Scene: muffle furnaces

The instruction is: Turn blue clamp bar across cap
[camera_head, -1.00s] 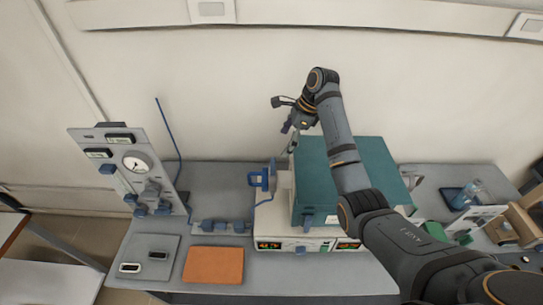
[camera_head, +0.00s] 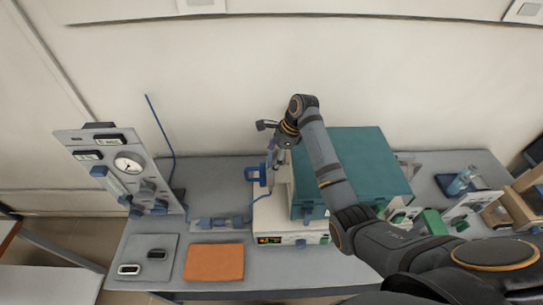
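The teal furnace (camera_head: 366,165) stands on a white base with lit displays, on the grey bench. A blue clamp part (camera_head: 257,175) sticks out at the furnace's left side; the cap behind it is too small to make out. My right arm reaches across the furnace from the right. My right gripper (camera_head: 271,160) points down just beside the blue clamp part, at its upper right. I cannot tell whether it touches the part, and its fingers are too small and dark to tell open from shut. My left gripper is not in view.
A grey gauge panel (camera_head: 117,170) stands at the left, with a thin blue tube rising behind it. An orange pad (camera_head: 214,262) and a grey tray (camera_head: 143,250) lie at the front left. A blue bottle (camera_head: 461,181) and wooden rack (camera_head: 522,214) are at the right.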

